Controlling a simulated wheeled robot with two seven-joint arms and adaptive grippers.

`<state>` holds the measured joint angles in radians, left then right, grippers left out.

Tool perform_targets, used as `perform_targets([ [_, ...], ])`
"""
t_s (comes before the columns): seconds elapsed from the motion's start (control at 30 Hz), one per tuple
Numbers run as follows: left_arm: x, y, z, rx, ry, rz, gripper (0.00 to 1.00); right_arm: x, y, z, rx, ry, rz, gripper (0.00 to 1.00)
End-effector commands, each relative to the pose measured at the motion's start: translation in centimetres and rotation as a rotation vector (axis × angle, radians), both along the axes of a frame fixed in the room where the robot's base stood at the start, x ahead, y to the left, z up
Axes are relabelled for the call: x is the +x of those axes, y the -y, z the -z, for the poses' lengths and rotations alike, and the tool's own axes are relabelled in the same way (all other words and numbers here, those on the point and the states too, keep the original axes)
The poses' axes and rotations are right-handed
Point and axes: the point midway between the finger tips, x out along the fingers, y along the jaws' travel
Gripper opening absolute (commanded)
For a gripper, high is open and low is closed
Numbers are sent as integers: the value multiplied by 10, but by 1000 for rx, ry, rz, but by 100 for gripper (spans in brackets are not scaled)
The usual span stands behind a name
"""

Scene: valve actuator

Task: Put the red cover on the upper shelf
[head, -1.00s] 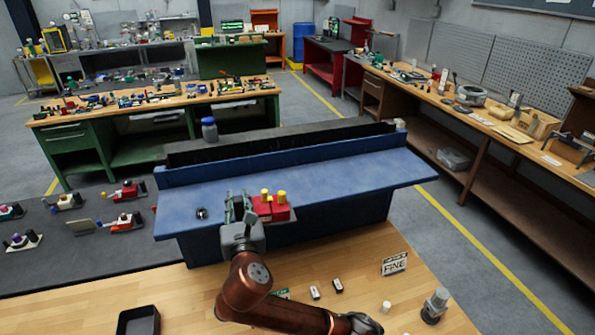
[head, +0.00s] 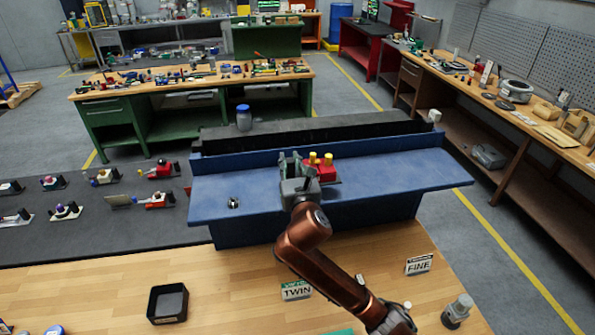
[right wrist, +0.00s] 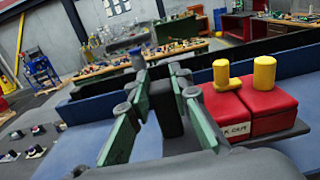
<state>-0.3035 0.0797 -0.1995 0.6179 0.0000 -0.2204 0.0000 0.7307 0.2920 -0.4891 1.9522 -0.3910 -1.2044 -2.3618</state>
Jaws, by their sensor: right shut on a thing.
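The red cover (right wrist: 246,106) shows as two red blocks with yellow knobs on a thin grey plate, with a white label on its front. It also shows in the head view (head: 324,171), over the blue surface. My right gripper (head: 291,159) is just left of the red blocks. In the right wrist view its green-lined fingers (right wrist: 150,98) are around a dark upright block (right wrist: 165,108) beside the red blocks. Whether the plate touches the blue surface cannot be told. The upper shelf (head: 310,135) is the long black ledge behind. My left gripper is not in view.
A blue-lidded jar (head: 243,118) stands at the left of the black ledge. A small metal ring (head: 233,203) lies on the blue surface (head: 405,180). A black tray (head: 168,304) and the TWIN (head: 296,290) and FINE (head: 418,264) signs are on the wooden table.

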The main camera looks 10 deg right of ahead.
Motion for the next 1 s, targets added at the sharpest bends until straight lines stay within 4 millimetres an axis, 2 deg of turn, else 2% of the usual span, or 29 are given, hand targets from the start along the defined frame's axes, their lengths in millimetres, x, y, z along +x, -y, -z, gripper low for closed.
perform_targets([
  [0.1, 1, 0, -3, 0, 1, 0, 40, 4, 11, 11, 0, 4, 2, 0],
  [0.33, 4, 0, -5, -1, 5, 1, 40, 10, 24, 28, 0, 2, 5, 0],
  [0.53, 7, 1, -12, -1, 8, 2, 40, 10, 23, 53, 2, 2, 2, 0],
  [0.87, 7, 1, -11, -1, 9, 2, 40, 10, 23, 57, -1, 6, 2, 0],
  [0.9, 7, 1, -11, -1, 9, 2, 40, 10, 23, 59, -1, 3, 2, 20],
  [1.0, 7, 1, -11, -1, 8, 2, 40, 10, 23, 59, 0, 3, 2, 27],
])
